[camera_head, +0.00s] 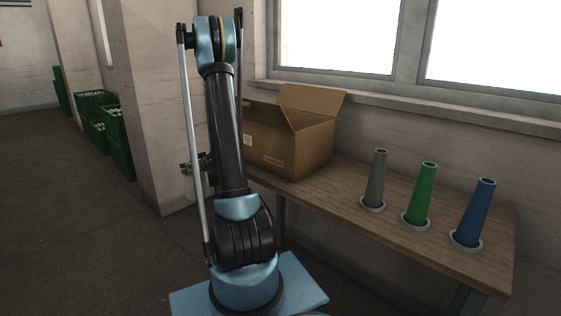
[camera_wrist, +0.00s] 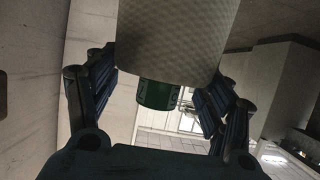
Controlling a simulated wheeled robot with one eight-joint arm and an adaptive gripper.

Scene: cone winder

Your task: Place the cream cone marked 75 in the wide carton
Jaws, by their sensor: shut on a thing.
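My gripper (camera_wrist: 163,92) is shut on a pale cream-grey cone (camera_wrist: 172,40) with a textured surface. A finger lies on each side of the cone, and its upper part runs out of the wrist view. A green tube end (camera_wrist: 158,94) with small light marks sticks out below the cone; I cannot read the marks surely. The wide carton (camera_head: 288,150), brown with raised open flaps, stands on the table in the head view, partly behind my arm. Its inside is mostly hidden. I cannot make out the gripper or cone in the head view.
The wooden table (camera_head: 345,196) runs along the wall under the windows. Grey (camera_head: 376,178), green (camera_head: 421,192) and blue (camera_head: 474,211) tubes stand on it in round bases, right of the carton. Green crates (camera_head: 97,113) stand at the far left. The floor left of my arm is clear.

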